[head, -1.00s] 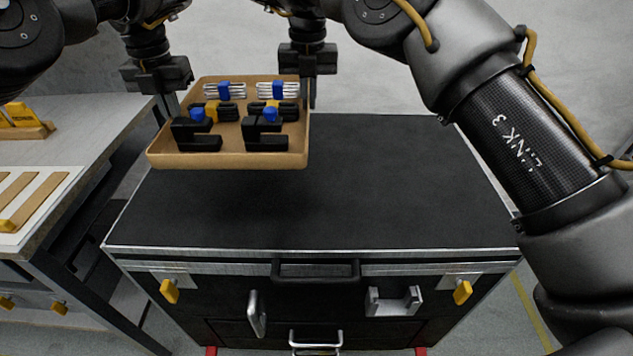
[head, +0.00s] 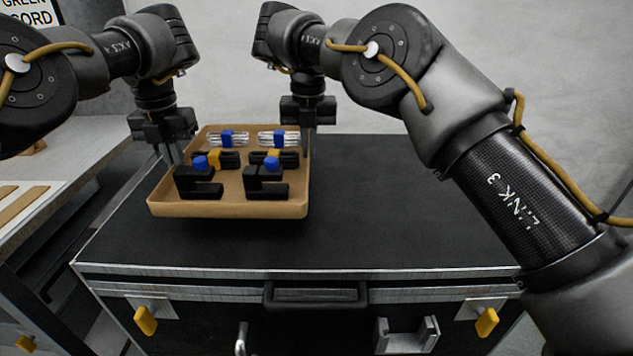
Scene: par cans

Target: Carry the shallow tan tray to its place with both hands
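The shallow tan tray (head: 228,208) is level over the left part of a black case top (head: 400,205). It holds black clamps (head: 265,184), blue-and-yellow pieces and silver bundles with blue bands (head: 279,138). My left gripper (head: 172,152) is at the tray's back left wall and my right gripper (head: 309,142) at its back right wall. Both appear shut on the walls, with fingertips partly hidden. A dark shadow lies close under the tray's front edge; I cannot tell whether it touches the case top.
The case has a metal front edge (head: 200,271), a front handle (head: 316,295) and yellow latches (head: 487,322). Its top is clear right of the tray. A grey bench (head: 90,150) with wooden strips stands at the left, beyond a narrow gap.

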